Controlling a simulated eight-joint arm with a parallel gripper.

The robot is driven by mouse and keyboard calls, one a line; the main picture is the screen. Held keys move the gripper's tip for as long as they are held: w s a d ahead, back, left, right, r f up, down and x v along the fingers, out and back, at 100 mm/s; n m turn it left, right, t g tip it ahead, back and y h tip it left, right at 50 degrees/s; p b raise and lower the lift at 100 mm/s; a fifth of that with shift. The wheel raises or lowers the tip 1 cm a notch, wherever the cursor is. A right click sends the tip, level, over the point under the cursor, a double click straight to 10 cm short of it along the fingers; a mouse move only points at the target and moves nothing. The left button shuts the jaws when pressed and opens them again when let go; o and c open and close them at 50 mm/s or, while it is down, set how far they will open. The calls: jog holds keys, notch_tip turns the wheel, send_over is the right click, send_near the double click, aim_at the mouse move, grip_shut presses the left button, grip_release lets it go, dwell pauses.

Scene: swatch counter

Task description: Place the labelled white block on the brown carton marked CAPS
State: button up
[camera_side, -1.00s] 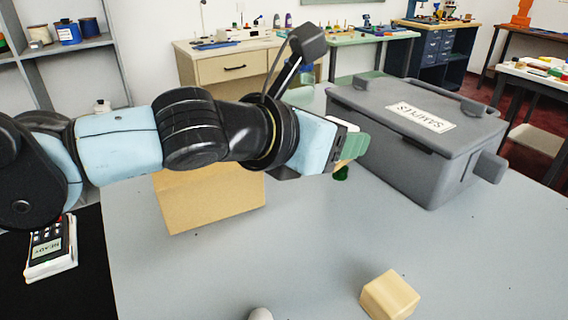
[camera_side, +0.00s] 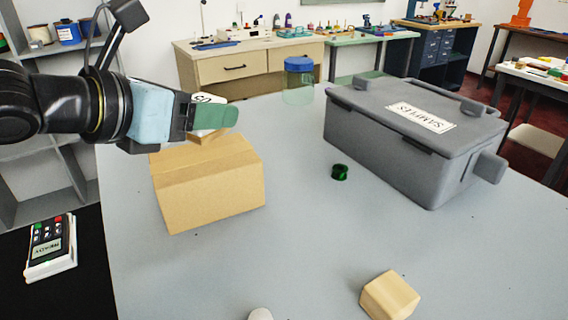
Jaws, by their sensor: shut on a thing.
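The labelled white block (camera_side: 208,98) shows above and below my gripper's green finger, with part of a dark marking on its white face and a tan lower edge. The finger hides its middle. My gripper (camera_side: 212,115) is shut on it. The brown carton (camera_side: 210,188) stands on the grey table directly below. The block is over the far part of the carton's top; I cannot tell whether it touches. No CAPS marking shows on the carton's visible sides.
A grey SAMPLES case (camera_side: 415,140) stands at the right. A dark green knob-like piece (camera_side: 340,172), a blue-lidded jar (camera_side: 298,80) and a tan block (camera_side: 389,295) are on the table (camera_side: 300,230). A handheld device (camera_side: 50,248) lies at the left.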

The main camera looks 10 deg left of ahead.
aim_at(208, 168)
jog(key=shift+f, duration=2.5)
jog(key=shift+f, duration=0.1)
jog(key=o, duration=1)
jog(key=shift+s+r, duration=0.2)
jog(key=shift+v, duration=5.8)
jog(key=shift+w+a, duration=0.1)
jog(key=shift+a, duration=0.05)
